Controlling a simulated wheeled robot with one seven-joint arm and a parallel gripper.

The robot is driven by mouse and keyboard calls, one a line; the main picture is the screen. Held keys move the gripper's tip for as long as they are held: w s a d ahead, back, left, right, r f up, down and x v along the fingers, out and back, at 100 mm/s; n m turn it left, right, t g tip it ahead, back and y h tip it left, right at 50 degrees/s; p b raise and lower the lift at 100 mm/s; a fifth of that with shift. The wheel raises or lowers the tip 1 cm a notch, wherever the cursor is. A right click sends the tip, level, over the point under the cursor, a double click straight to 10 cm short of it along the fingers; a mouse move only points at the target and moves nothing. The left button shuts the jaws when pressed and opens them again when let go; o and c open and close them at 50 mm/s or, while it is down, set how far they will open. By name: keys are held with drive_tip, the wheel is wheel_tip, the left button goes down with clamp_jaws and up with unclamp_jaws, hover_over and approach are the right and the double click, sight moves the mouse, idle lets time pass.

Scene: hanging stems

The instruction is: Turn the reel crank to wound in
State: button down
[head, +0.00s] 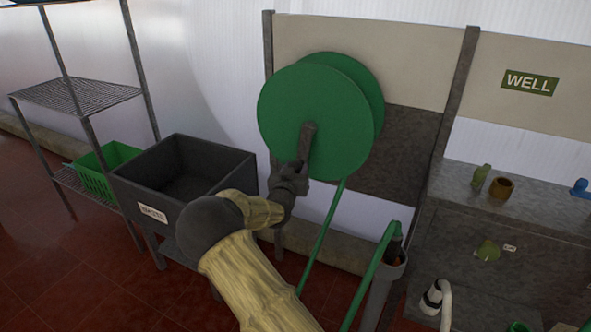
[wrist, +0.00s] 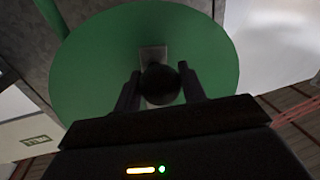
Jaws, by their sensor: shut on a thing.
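The green hose reel (head: 290,100) is mounted on the wall panel, its round face toward me. Its grey crank arm (head: 308,138) points down from near the middle of the face. My gripper (head: 299,166) is at the lower end of the crank. In the wrist view, the dark round crank knob (wrist: 161,84) sits between the two fingers of my gripper (wrist: 160,90), which is shut on it. A green hose (head: 323,235) runs from the reel down toward the floor.
A grey upright tube (head: 382,290) with a hose end stands lower right. A dark bin (head: 150,200) is left of my arm, beside a wire shelf (head: 75,95) with a green basket (head: 103,170). A grey counter (head: 540,205) is at right, below a WELL sign (head: 530,82).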

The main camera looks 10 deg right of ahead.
drive_tip(key=shift+w+a, duration=0.1)
drive_tip(key=shift+w+a+m+b, duration=0.35)
drive_tip(key=shift+a+m+b, duration=0.1)
drive_tip(key=shift+m+b, duration=0.25)
drive_tip(key=w+a+r+m+h+b, duration=0.3)
drive_tip(key=w+a+r+m+b, duration=0.4)
drive_tip(key=m, duration=0.6)
drive_tip(key=s+d+r+m+g+h+b, duration=0.1)
drive_tip(key=s+r+m+h, duration=0.15)
drive_tip(key=r+m, duration=0.7)
drive_tip(key=s+d+r+m+g+b, duration=0.1)
drive_tip(key=s+d+r+m+b, duration=0.1)
drive_tip(key=m, duration=0.5)
drive_tip(key=s+d+r+m+g+b, duration=0.2)
drive_tip(key=s+d+r+m+b, duration=0.1)
drive_tip(key=d+m+b, duration=0.3)
drive_tip(key=shift+s+d+r+m+b, duration=0.3)
drive_tip(key=shift+s+m+b, duration=0.3)
drive_tip(key=shift+m, duration=0.45)
drive_tip(key=shift+s, duration=0.1)
